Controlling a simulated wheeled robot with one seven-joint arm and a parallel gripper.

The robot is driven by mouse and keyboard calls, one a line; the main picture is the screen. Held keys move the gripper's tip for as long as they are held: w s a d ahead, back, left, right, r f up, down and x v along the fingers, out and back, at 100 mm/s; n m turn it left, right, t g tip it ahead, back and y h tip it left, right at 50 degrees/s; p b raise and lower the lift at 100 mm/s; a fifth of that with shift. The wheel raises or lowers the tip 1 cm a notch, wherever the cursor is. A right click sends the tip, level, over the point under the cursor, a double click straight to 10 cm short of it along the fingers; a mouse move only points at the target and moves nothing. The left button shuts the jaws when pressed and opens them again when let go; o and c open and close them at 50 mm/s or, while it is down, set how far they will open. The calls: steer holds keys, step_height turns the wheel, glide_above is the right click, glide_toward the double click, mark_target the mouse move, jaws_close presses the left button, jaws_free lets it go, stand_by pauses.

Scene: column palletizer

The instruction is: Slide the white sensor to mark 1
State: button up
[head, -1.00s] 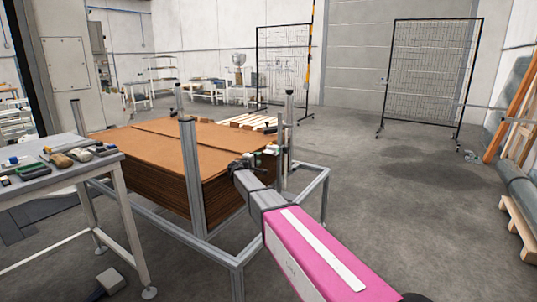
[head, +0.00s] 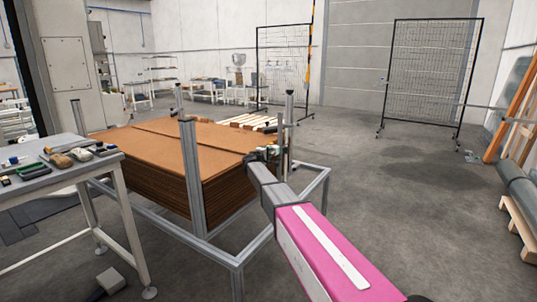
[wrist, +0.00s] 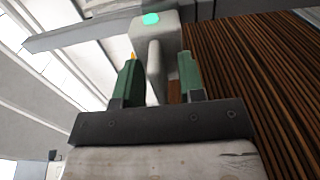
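In the wrist view the white sensor (wrist: 153,38) is a pale rounded block with a teal patch on its top. A pale stem (wrist: 154,80) runs from it towards me, between my fingers. My gripper (wrist: 160,68) has two green fingers standing apart, one on each side of the stem, with gaps visible on both sides. In the head view my gripper (head: 268,154) is at the right front corner of the brown sheet stack, beside an upright post. The sensor is too small and covered to make out there. I cannot make out mark 1 in either view.
The stack of brown sheets (head: 180,145) stands inside a grey metal frame (head: 240,257) with upright posts (head: 193,180). A work table (head: 60,178) with tools is at the left. The floor at the right is clear up to a wooden pallet.

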jaws_close()
step_height(320, 180, down, 6)
steer(key=shift+f, duration=0.25)
steer(key=shift+s, duration=0.1)
jaws_free()
steer(key=v, duration=1)
steer(key=shift+s+a, duration=0.25)
steer(key=shift+s, duration=0.05)
